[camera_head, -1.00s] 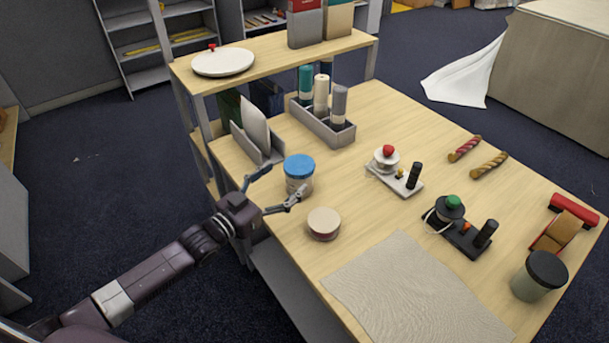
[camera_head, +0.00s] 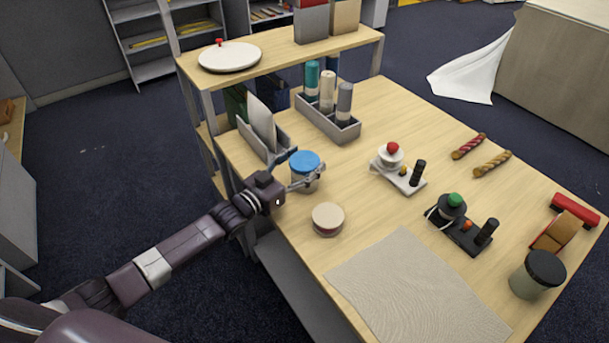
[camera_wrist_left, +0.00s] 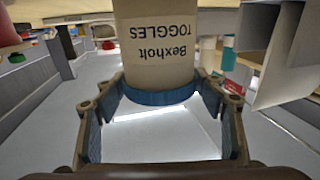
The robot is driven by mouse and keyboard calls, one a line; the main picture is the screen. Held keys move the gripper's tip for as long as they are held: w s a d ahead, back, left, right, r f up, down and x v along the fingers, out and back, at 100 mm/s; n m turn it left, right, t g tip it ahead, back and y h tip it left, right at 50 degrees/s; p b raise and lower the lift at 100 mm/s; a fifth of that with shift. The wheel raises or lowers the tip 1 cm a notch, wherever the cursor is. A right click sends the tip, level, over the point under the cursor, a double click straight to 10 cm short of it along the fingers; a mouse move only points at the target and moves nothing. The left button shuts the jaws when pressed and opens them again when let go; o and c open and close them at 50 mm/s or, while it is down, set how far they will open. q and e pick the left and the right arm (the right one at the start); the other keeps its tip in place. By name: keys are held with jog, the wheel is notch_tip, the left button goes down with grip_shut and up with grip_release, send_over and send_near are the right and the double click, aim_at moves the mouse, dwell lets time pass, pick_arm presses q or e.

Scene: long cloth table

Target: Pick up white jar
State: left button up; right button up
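The white jar (camera_head: 305,161) with a blue lid stands upright near the table's left edge. In the left wrist view the jar (camera_wrist_left: 158,68) appears upside down, cream-white, with the label "Bexholt TOGGLES" and its blue lid lowest. My left gripper (camera_head: 303,166) is open at the jar, with one finger on its far left side and one along its near side. In the left wrist view the fingers (camera_wrist_left: 162,90) flank the jar near the lid. Whether either finger touches it is unclear. My right gripper is not in view.
A low round container (camera_head: 328,219) stands close in front of the jar. A grey file holder (camera_head: 265,137) and a bottle tray (camera_head: 329,118) stand behind it. A raised shelf (camera_head: 290,57) spans the back. A cloth mat (camera_head: 408,289) lies in front; bare wood lies to the jar's right.

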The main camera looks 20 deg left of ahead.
pick_arm(q)
jog(key=c, duration=1)
jog(key=shift+c, duration=0.2)
jog(key=shift+r, duration=0.15)
